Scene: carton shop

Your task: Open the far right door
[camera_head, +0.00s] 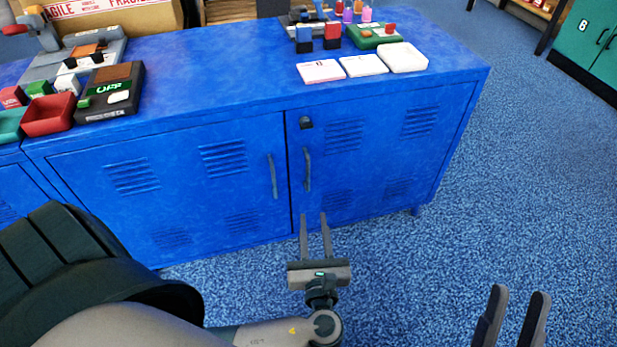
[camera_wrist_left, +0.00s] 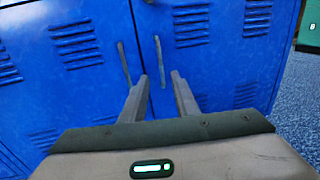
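The blue cabinet's right door (camera_head: 375,150) is shut, with a vertical grey handle (camera_head: 307,168) near its left edge and a dark lock (camera_head: 305,122) above. The handle also shows in the left wrist view (camera_wrist_left: 159,60). The neighbouring door (camera_head: 190,190) is shut too, with its own handle (camera_head: 272,176). My left gripper (camera_head: 315,215) is open and empty, in front of and below the right door's handle, apart from it. My right gripper (camera_head: 518,293) is open and empty at the lower right, over the floor.
The cabinet top (camera_head: 220,65) carries white boxes (camera_head: 362,65), a red tray (camera_head: 48,114) and a black device (camera_head: 110,92). Blue carpet (camera_head: 500,180) is free in front and to the right. A green cabinet (camera_head: 590,45) stands at the far right.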

